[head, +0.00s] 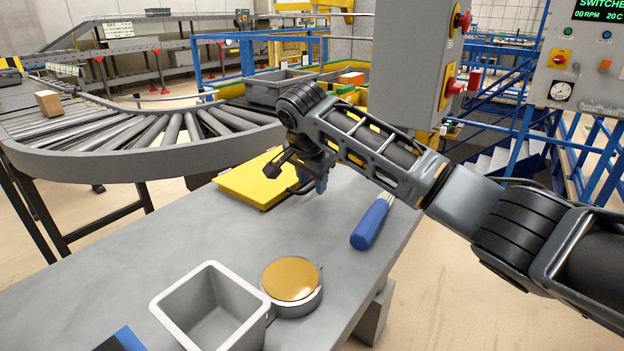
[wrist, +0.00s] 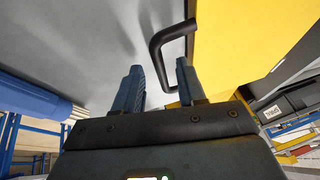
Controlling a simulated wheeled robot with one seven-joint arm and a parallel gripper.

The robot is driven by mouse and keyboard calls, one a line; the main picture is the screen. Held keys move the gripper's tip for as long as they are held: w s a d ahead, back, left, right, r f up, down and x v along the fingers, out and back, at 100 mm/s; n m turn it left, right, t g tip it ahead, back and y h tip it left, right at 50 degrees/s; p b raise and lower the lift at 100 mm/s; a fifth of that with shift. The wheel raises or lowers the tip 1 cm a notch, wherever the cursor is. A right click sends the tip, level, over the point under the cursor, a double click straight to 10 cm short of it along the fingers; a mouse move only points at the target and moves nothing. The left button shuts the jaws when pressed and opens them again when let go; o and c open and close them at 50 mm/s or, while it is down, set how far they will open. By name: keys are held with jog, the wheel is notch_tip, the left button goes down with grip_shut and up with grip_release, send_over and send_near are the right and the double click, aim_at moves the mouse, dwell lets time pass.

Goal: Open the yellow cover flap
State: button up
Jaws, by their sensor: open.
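The yellow cover flap (head: 240,182) lies flat, apparently closed, at the far side of the grey table. In the wrist view the flap (wrist: 235,40) fills the upper right, with a black bar handle (wrist: 154,50) at its left edge. My gripper (head: 305,182) is over the flap's right edge, pointing down, and partly hides the handle in the head view. In the wrist view my gripper (wrist: 158,68) is open, with a finger on each side of the handle's lower part. I cannot tell whether either finger touches it. Nothing is held.
On the grey table (head: 130,290) are a blue-handled brush (head: 372,222), an open grey bin (head: 210,305) and a round container with a golden top (head: 291,279). A curved roller conveyor (head: 140,135) runs behind. A control post (head: 415,60) stands behind my arm.

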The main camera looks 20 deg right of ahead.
jog(key=shift+c, duration=0.2)
grip_shut()
dwell(0.3)
jog(key=shift+r, duration=0.1)
